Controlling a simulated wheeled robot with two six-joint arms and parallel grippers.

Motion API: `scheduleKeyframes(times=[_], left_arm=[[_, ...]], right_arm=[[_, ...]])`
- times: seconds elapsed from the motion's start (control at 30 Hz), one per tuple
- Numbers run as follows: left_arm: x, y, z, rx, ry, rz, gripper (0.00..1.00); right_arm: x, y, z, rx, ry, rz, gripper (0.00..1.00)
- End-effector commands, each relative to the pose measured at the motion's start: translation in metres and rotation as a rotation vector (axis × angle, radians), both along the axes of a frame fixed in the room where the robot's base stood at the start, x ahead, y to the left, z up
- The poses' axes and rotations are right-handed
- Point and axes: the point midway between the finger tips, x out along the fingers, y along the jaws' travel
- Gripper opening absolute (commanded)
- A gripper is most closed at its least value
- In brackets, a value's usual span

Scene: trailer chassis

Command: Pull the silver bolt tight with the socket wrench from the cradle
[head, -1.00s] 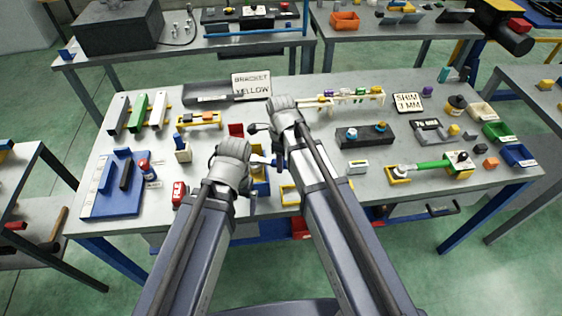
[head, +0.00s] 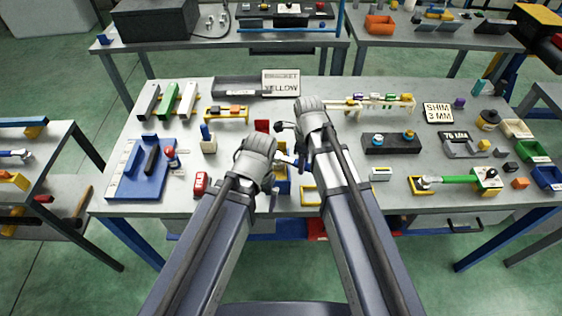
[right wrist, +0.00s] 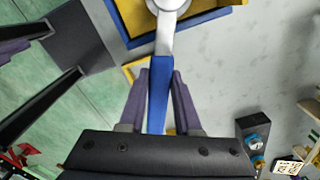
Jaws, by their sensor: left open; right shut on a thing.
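The socket wrench shows in the right wrist view as a blue handle (right wrist: 158,90) with a silver head (right wrist: 168,6). My right gripper (right wrist: 157,75) is shut on the blue handle. The silver head is over a yellow and blue block (right wrist: 215,18), also in the head view (head: 283,184). The silver bolt cannot be made out. In the head view my right gripper (head: 303,160) is above the front middle of the table. My left gripper (head: 272,182) is left of it near the block, open; its spread fingers also show in the right wrist view (right wrist: 65,48). A yellow frame (head: 310,205), apparently the cradle, looks empty.
A red object (head: 201,184) and a blue fixture (head: 130,185) stand left.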

Motion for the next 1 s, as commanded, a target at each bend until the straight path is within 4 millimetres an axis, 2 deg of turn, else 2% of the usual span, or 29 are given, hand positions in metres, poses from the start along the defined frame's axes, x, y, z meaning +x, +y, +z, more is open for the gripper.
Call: scheduleKeyframes(times=[0.2,0.67,1.0], left_arm=[[0.0,0.0,0.0,0.0,0.0,0.0,1.0],[0.0,0.0,0.0,0.0,0.0,0.0,1.0],[0.0,0.0,0.0,0.0,0.0,0.0,1.0]], right_arm=[[-0.006,0.002,0.0,0.0,0.0,-0.063,0.0],[-0.008,0.004,0.0,0.0,0.0,-0.089,0.0],[-0.017,0.01,0.0,0.0,0.0,-0.214,0.0]])
